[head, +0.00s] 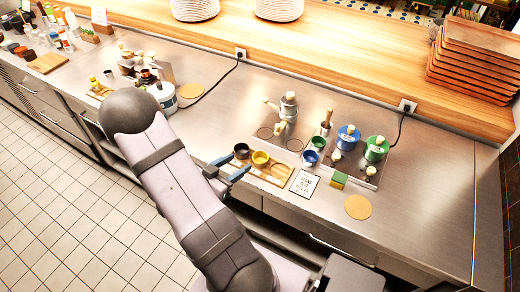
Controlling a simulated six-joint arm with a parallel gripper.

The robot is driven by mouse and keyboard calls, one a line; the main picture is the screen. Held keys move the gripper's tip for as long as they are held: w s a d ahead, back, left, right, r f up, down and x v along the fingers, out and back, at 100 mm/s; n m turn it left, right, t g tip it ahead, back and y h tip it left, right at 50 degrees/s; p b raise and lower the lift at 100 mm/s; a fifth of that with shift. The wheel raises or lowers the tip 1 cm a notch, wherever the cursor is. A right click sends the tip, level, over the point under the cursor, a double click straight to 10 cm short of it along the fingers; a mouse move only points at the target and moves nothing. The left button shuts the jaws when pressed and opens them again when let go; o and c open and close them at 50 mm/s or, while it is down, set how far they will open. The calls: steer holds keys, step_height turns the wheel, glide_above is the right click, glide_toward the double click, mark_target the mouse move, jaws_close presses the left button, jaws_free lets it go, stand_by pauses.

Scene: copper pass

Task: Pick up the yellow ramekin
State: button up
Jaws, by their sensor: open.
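The yellow ramekin (261,158) sits upright on the wooden tray (278,181), at its left part. A dark ramekin (241,151) sits just left of it. The upper finger's tip is near the dark ramekin and the lower one's tip is close to the yellow ramekin. I cannot tell the gripper's height above the counter.
A green ramekin (318,143) and a blue ramekin (311,158) stand to the right. A printed card (304,184), a green-and-yellow sponge (338,180) and a round cork mat (358,207) lie along the front. Blue (348,138) and green (376,149) pots stand behind. The counter's right end is clear.

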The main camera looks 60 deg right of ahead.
mark_target(257, 166)
steer(key=s, duration=0.1)
steer(key=s+g, duration=0.1)
steer(key=shift+s+r+m, duration=0.3)
steer(key=shift+f+p+x, duration=0.1)
steer(key=shift+p+x, duration=0.8)
steer(key=shift+x, duration=0.9)
steer(key=shift+f+p+x, duration=0.15)
steer(key=shift+p+x, duration=0.75)
steer(key=shift+x, duration=0.95)
steer(key=shift+a, duration=0.1)
steer(key=c, duration=0.7)
